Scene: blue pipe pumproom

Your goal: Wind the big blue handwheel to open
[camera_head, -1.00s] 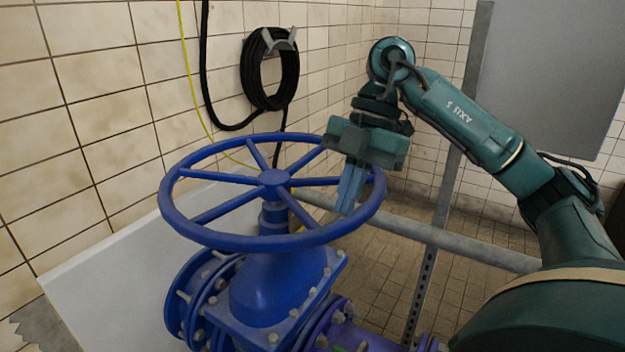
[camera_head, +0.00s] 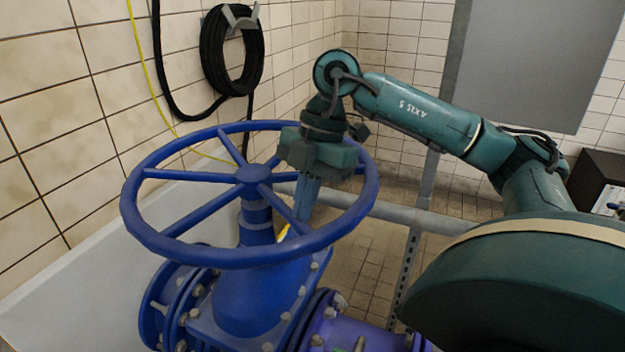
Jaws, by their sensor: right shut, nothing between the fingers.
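The big blue handwheel (camera_head: 137,222) lies nearly flat on top of a blue valve (camera_head: 256,287) in the centre-left of the head view. It has a round rim, a hub and several spokes. My right gripper (camera_head: 303,212) is shut and empty. Its pale blue fingers point down in the right part of the wheel, inside the rim and close to a lower-right spoke. I cannot tell whether they touch the spoke. The gripper's body hides part of the far right rim and spokes. My left gripper is out of view.
A coiled black hose (camera_head: 231,50) hangs on the tiled wall behind, with a yellow cable (camera_head: 146,75) to its left. A grey horizontal pipe (camera_head: 400,213) and an upright strut (camera_head: 412,258) stand behind the valve. A dark box (camera_head: 597,180) is at far right.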

